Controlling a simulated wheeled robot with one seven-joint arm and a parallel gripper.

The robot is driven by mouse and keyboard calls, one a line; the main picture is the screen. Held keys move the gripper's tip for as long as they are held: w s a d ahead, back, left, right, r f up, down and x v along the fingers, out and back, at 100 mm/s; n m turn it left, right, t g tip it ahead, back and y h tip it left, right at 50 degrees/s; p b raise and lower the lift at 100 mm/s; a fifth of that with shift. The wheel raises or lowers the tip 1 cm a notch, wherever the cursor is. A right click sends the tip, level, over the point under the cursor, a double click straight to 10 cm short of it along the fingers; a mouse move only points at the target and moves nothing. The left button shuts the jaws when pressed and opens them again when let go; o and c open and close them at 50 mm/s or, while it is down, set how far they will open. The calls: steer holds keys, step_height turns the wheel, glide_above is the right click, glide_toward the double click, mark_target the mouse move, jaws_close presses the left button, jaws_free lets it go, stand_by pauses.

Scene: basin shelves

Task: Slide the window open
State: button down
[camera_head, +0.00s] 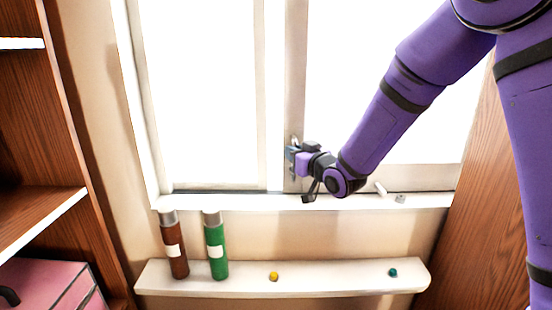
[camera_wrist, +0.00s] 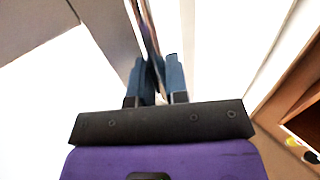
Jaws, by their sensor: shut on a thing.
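The window (camera_head: 294,100) has two bright panes in pale frames, with a dark-edged upright between them. A dark gap runs along the bottom of the left pane, above the sill. My gripper (camera_head: 291,158) is at the lower part of the middle upright. In the wrist view, my gripper (camera_wrist: 157,80) has its two blue-grey fingers on either side of a thin upright part of the window, which looks like its handle (camera_wrist: 150,40). The fingers are shut on it. In the head view my wrist hides part of the handle.
A white sill (camera_head: 240,202) runs under the window, with small pale items (camera_head: 400,198) at its right. Below, a shelf (camera_head: 330,282) holds a brown bottle (camera_head: 174,255), a green bottle (camera_head: 216,255) and two small balls. Wooden shelving stands left, a wooden panel right.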

steer(key=d, duration=2.1)
steer(key=shift+s+d, duration=0.2)
steer(key=shift+s, duration=0.15)
steer(key=c, duration=1.1)
jaws_free()
steer(key=shift+c, duration=0.2)
steer(key=v, duration=1)
steer(key=shift+s, duration=0.35)
steer(key=shift+d, duration=0.15)
